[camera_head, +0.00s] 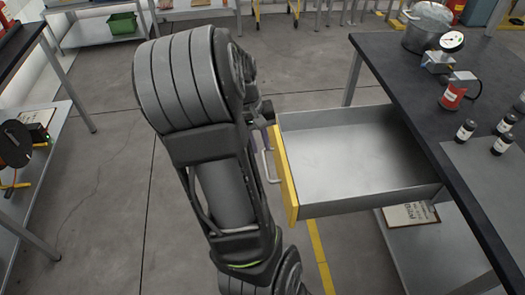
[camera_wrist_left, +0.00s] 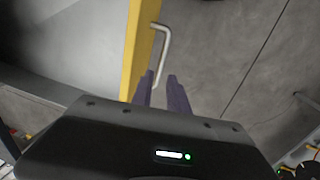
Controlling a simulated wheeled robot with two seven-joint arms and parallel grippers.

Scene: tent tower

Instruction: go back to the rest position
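The drawer (camera_head: 345,150) under the dark workbench is pulled out and empty, with a yellow front (camera_head: 286,180). Its silver bar handle (camera_head: 268,167) is on the outer side of the front. My left arm covers much of the middle of the head view. My left gripper (camera_head: 259,140) is beside the drawer front, mostly hidden by my arm. In the left wrist view, its two purple fingers (camera_wrist_left: 161,84) stand apart, with the near end of the handle (camera_wrist_left: 165,40) between or just beyond the tips. Contact cannot be told. My right gripper is not in view.
The workbench top (camera_head: 410,70) holds a pot (camera_head: 424,30), a gauge (camera_head: 451,41), a red canister (camera_head: 452,97) and several small dark bottles (camera_head: 466,130). A lower shelf holds a clipboard (camera_head: 410,214). Shelving stands at the left edge. The floor (camera_head: 100,190) left of my arm is clear.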

